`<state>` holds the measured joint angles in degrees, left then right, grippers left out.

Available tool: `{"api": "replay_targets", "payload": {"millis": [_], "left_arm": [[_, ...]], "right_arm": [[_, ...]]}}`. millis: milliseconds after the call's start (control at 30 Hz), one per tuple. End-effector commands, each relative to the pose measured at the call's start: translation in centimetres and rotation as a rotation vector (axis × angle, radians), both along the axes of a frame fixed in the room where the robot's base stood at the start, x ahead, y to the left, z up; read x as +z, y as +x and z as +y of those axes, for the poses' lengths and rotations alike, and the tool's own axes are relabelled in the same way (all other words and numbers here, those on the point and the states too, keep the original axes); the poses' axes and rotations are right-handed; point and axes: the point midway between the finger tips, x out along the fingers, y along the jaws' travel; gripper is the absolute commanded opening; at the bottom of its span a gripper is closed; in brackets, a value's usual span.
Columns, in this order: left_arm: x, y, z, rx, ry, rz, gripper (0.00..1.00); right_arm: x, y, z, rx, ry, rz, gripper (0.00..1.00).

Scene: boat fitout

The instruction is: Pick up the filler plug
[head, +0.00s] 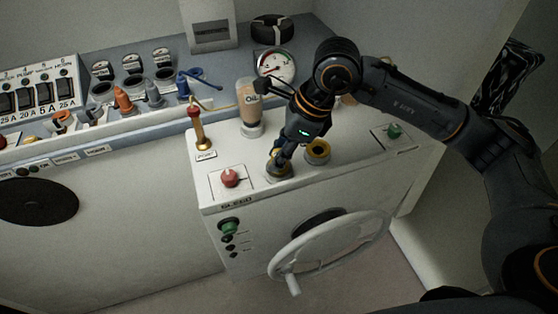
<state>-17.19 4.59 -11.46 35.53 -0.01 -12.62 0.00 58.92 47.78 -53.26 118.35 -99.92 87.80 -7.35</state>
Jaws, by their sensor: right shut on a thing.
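My right gripper (277,160) points down onto the top of the white console and is shut on the filler plug (280,174). Only a dark and yellowish bit of the plug shows below the fingers, and the fingers cover the rest. I cannot tell whether the plug touches the console top. A round yellow ring with a dark middle (318,151) is just right of the gripper, apart from it. My left gripper is not in view.
A red button (231,177) is left of the gripper, a brass lever with a red grip (199,130) behind it. An oil bottle (248,106) and a gauge (277,66) stand behind. A handwheel (330,245) is on the console front. A green knob (394,131) is at right.

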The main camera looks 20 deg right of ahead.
Motion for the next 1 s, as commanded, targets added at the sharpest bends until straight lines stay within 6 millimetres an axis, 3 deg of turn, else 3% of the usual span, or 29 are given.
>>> {"api": "replay_targets", "payload": {"millis": [267,533,800,1000], "left_arm": [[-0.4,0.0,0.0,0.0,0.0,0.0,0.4],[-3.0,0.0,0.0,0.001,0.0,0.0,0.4],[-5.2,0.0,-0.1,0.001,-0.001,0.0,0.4],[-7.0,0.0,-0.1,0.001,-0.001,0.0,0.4]], "right_arm": [[0.0,-0.1,0.0,0.002,-0.002,0.005,0.0],[2.8,0.0,0.1,0.003,0.001,-0.004,0.0],[8.8,-4.9,1.9,0.007,-0.002,-0.008,0.0],[10.9,-9.6,3.5,0.008,-0.003,-0.006,0.0]]}}
